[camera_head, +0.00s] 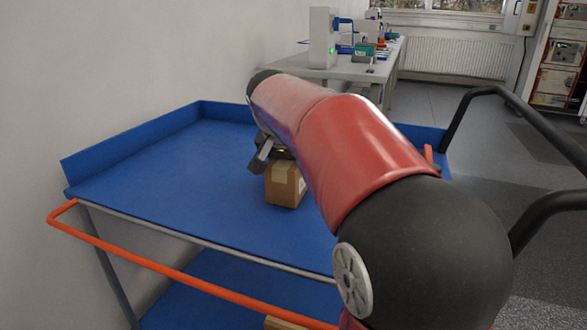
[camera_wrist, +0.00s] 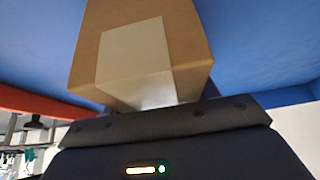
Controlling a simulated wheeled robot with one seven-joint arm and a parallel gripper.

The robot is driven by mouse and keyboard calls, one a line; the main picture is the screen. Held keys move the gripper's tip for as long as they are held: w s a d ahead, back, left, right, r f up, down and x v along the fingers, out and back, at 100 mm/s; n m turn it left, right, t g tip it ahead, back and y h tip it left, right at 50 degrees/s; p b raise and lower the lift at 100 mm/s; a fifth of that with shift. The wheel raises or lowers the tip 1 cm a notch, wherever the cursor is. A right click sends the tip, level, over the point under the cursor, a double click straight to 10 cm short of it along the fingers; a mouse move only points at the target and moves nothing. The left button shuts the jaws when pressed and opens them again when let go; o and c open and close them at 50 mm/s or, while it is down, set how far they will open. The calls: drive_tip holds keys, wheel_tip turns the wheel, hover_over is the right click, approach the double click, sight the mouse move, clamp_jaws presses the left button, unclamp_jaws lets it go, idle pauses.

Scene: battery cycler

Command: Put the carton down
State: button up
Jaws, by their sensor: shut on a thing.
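The carton (camera_head: 286,186) is a small brown cardboard box. In the head view it is at my gripper (camera_head: 268,160), over the blue top of the cart (camera_head: 165,180). My arm hides part of it. In the wrist view the carton (camera_wrist: 190,45) fills the upper middle, with a pale label on its face. The dark gripper body (camera_wrist: 170,125) lies below it, and the jaws are shut on the carton. I cannot tell whether the carton touches the cart top.
The cart has raised blue rims at the back and left, and an orange rail (camera_head: 170,272) in front. Its left half is clear. A lower shelf (camera_head: 215,290) holds part of another box (camera_head: 283,323). A bench (camera_head: 350,70) with equipment stands behind.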

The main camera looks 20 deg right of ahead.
sight(284, 164)
drive_tip(key=shift+f, duration=0.2)
drive_tip(key=o, duration=1.1)
drive_tip(key=shift+o, duration=0.2)
drive_tip(key=shift+r, duration=0.15)
drive_tip(key=v, duration=1)
drive_tip(key=shift+s+a+r+p, duration=0.1)
drive_tip(key=shift+r+p, duration=0.15)
drive_tip(key=shift+p, duration=0.15)
drive_tip(key=shift+s+a+r, duration=0.25)
drive_tip(key=shift+r, duration=0.3)
